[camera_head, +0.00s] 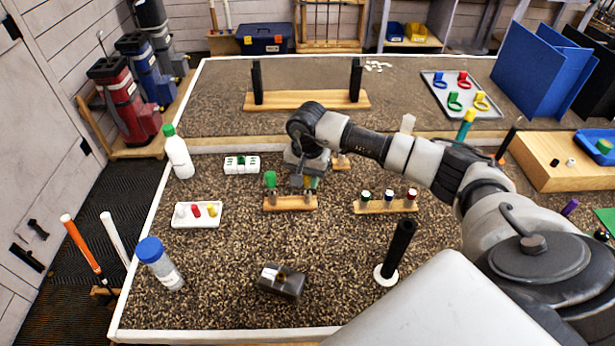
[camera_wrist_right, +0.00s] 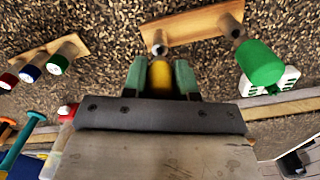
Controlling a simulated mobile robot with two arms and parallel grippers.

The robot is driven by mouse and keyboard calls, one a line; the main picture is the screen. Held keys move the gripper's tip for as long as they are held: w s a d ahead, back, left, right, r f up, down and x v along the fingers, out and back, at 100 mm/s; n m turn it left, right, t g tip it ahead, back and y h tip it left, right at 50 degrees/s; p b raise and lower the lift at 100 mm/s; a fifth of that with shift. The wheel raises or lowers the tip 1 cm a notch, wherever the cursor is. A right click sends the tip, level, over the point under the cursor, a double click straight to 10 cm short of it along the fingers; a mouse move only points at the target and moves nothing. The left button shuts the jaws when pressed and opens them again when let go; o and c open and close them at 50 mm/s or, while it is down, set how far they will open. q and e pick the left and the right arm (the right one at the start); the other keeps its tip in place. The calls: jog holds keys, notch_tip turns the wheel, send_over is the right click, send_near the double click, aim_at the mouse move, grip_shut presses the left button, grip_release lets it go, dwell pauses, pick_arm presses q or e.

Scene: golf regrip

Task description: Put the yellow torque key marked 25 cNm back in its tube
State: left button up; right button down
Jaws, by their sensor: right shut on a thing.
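The yellow torque key (camera_head: 313,182) is between the fingers of my right gripper (camera_head: 303,184), upright or nearly so. In the right wrist view the green-padded fingers (camera_wrist_right: 173,80) are shut on its yellow handle (camera_wrist_right: 161,78). The wooden tube rack (camera_head: 290,204) is directly below; one of its tubes (camera_wrist_right: 158,42) shows just beyond the yellow handle. I cannot tell whether the key's shaft is inside that tube. A green key (camera_head: 270,180) stands in the rack's other tube, to the left. No marking is readable. My left gripper is not in view.
A wooden rack (camera_head: 372,207) with green, blue and red capped pieces stands to the right. A white tray (camera_head: 183,221) and a white block (camera_head: 230,169) lie to the left. Bare mat lies between.

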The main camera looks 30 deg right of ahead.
jog(key=shift+f, duration=0.25)
jog(key=c, duration=0.8)
grip_release()
jog(key=shift+r, duration=0.1)
jog(key=shift+w+r, duration=0.1)
jog(key=shift+r, duration=0.3)
notch_tip(320, 180, up, 10)
jog(key=b, duration=0.2)
jog(key=shift+b, duration=0.35)
